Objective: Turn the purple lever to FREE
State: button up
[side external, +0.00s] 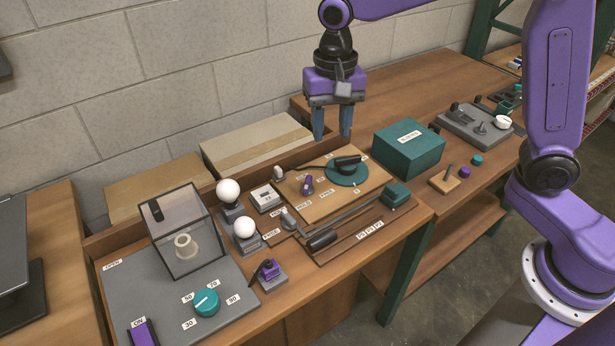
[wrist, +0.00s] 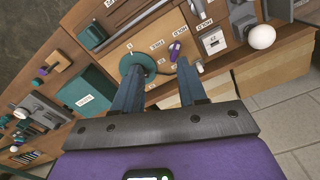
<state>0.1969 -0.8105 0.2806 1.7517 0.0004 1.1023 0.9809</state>
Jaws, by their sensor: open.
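The purple lever (side external: 307,184) is a small handle on the tan wooden board (side external: 350,199) in the middle of the bench. In the wrist view the lever (wrist: 176,50) shows beyond my fingertips, a little right of the middle. My gripper (side external: 332,133) is open and empty, pointing down above the back of the board, well clear of the lever. Its two fingers also show in the wrist view (wrist: 160,78).
A teal disc with a black handle (side external: 348,170) sits right of the lever on the same board. A teal box (side external: 409,147) stands farther right. White bulbs (side external: 229,191) stand to the left. A clear-walled case (side external: 183,232) and teal dial (side external: 206,302) are at front left.

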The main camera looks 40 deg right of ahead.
aim_at(308, 182)
jog(key=w+f+m, duration=0.1)
jog(key=w+m, duration=0.4)
jog(key=w, duration=0.2)
jog(key=f, duration=1.7)
jog(key=shift+a+f, duration=0.2)
grip_shut()
